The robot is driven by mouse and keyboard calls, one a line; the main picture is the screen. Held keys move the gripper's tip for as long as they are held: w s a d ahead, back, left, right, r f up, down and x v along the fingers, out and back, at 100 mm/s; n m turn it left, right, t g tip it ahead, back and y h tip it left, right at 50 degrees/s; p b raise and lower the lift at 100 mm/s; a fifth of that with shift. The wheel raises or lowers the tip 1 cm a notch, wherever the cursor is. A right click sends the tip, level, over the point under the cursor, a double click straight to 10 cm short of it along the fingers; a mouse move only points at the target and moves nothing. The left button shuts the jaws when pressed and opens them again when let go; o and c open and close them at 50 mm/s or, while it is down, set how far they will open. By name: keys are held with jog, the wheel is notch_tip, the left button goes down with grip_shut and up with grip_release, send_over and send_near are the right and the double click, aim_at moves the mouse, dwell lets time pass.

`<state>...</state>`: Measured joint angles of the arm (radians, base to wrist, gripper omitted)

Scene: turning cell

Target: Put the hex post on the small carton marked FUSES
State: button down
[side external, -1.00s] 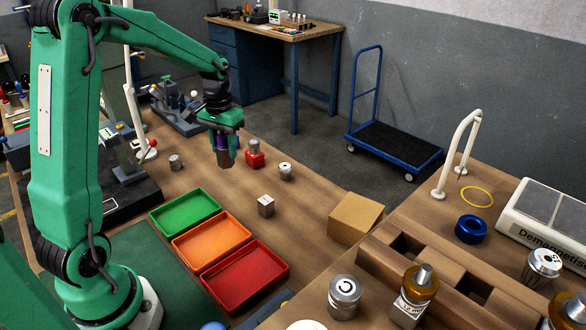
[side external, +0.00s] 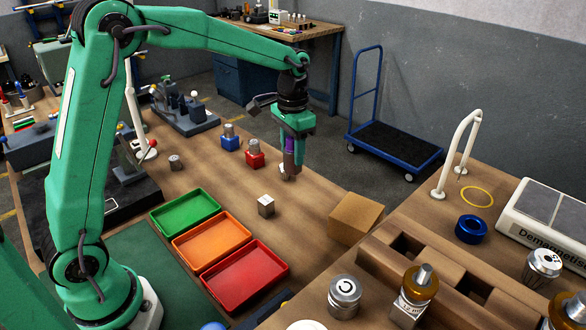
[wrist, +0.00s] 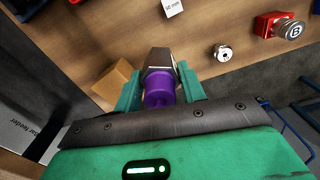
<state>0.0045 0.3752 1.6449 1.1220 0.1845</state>
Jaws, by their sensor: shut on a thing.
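My gripper (side external: 291,148) is shut on the hex post (wrist: 160,58), which has a purple body and a grey steel hex end. The post hangs hex end down, above the bench, and also shows in the side view (side external: 288,162). In the wrist view my gripper's jaws (wrist: 160,92) flank the purple part. A plain brown carton (side external: 356,217) sits on the bench to the right of and nearer the camera than the post; it is also in the wrist view (wrist: 114,84). I cannot read any FUSES marking on it.
Red (side external: 254,159) and blue (side external: 230,143) blocks bearing metal pieces stand behind. Green, orange and red trays (side external: 240,305) lie front left. A wooden rack (side external: 440,262) is at right. Bare bench surrounds the block.

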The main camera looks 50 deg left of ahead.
jog(key=d+r+m, duration=0.2)
jog(key=d+m, duration=0.1)
jog(key=d, duration=0.8)
jog(key=s+d+r+m, duration=0.1)
jog(key=d+r+m, duration=0.1)
jog(key=d, duration=1)
jog(key=shift+s+d+m, duration=0.2)
jog(key=shift+s+m, duration=0.05)
jog(key=shift+m, duration=0.65)
send_near(358, 210)
jog(key=shift+f, duration=1.7)
jog(key=c, duration=0.8)
grip_release()
jog(key=shift+f, duration=0.2)
jog(key=shift+c, duration=0.2)
